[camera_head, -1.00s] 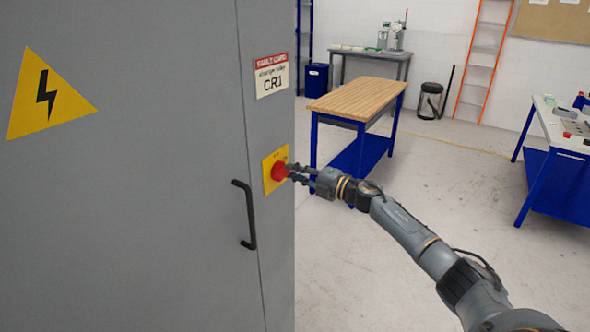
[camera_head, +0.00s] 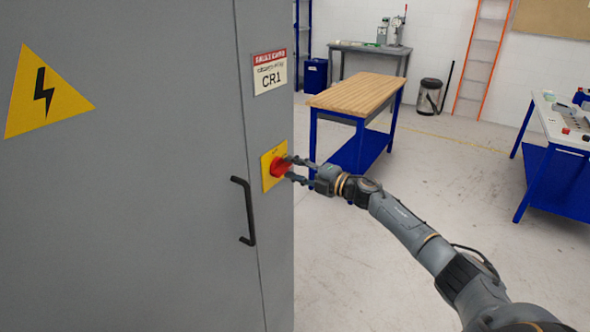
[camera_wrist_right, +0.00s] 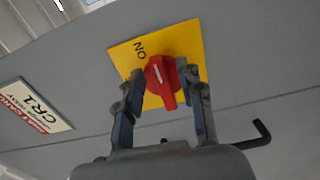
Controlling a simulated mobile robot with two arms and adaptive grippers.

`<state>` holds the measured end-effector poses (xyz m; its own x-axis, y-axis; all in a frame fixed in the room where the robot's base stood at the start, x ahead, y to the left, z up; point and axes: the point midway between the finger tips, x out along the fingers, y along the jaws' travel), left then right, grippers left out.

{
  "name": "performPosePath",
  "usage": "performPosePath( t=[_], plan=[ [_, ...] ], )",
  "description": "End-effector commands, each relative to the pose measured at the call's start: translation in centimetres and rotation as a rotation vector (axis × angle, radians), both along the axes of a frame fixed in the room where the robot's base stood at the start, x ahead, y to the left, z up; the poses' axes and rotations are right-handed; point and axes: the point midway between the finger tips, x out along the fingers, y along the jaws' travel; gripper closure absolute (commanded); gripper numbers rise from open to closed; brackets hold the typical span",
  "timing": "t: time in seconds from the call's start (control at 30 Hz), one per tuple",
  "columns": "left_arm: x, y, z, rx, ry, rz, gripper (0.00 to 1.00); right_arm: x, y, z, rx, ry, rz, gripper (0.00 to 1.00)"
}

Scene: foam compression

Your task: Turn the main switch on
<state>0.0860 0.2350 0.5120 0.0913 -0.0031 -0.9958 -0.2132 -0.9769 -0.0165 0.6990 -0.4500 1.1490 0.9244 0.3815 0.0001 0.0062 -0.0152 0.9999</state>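The main switch is a red rotary knob (camera_head: 278,167) on a yellow plate (camera_head: 267,181), mounted on the grey cabinet. In the right wrist view, the knob (camera_wrist_right: 164,78) has a raised red grip with a white line, and the yellow plate (camera_wrist_right: 185,38) reads "ON" at its upper left. My right gripper (camera_head: 291,169) is at the knob. In the right wrist view, its fingers (camera_wrist_right: 163,88) are apart, one on each side of the knob, with some space beside the grip. Whether a fingertip touches the knob is unclear. My left gripper is out of view.
The cabinet (camera_head: 130,200) fills the left side, with a black handle (camera_head: 246,210) left of the switch and a "CR1" label (camera_head: 270,78) above it. A wood-topped workbench (camera_head: 357,95) stands behind. Open floor lies right of the cabinet.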

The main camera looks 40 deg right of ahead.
Motion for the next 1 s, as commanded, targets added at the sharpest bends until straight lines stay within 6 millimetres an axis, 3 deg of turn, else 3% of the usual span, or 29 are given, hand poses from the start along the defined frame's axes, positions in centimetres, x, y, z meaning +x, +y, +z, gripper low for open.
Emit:
performPosePath(
  t=[0.2, 0.7, 1.0],
  plan=[
    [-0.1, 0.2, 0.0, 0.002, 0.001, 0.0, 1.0, -1.0, -0.5, -0.1, -0.002, 0.002, -0.001, 0.62],
    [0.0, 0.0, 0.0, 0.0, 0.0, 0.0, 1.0, -8.5, -3.6, -0.2, -0.002, 0.004, 0.0, 0.62],
    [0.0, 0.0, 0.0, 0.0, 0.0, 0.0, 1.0, -10.9, -4.6, -0.1, 0.0, 0.001, 0.0, 0.62]
  ],
)
